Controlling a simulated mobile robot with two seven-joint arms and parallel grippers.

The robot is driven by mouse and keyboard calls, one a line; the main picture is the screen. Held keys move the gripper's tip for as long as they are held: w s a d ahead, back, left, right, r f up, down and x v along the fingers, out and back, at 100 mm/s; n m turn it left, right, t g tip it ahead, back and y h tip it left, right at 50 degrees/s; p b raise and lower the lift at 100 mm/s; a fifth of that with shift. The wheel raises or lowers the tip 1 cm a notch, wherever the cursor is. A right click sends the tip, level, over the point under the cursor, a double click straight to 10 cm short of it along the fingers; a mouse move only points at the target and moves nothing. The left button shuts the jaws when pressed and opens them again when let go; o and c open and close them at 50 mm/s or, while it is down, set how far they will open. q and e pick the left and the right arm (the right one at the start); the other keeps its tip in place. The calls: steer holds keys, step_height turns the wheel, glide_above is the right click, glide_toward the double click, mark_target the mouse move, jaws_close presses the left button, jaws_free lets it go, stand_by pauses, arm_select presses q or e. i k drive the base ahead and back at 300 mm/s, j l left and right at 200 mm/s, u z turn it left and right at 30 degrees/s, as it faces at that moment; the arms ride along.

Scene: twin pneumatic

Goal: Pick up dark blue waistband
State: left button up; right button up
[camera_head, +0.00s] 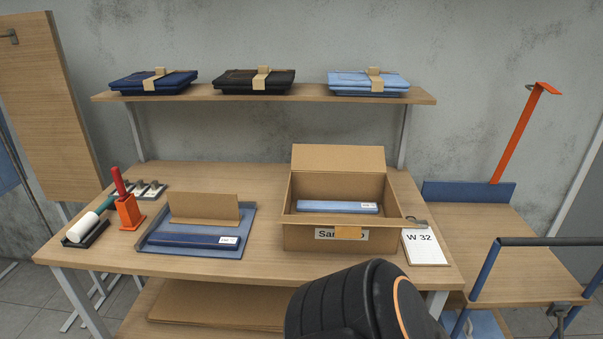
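A dark blue waistband (193,241) with a small white label at its right end lies along the front of a blue tray (155,227) on the left half of the table. A cardboard piece stands upright behind it on the tray. A lighter blue waistband (336,207), also with a white label, lies inside the open cardboard box (300,238) to the right. Folded dark blue trousers (152,82) with a tan band lie on the shelf above. Neither gripper is in view. A black rounded arm part of mine with an orange ring covers the bottom middle.
An orange holder (130,212) with a red-handled tool and a white-and-green roller (84,227) stand left of the tray. A "W 32" card (424,248) lies right of the box. A trolley (505,250) stands at the right. Bare tabletop shows between tray and box.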

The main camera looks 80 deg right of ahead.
mark_target(227, 242)
steer(key=z, duration=2.25)
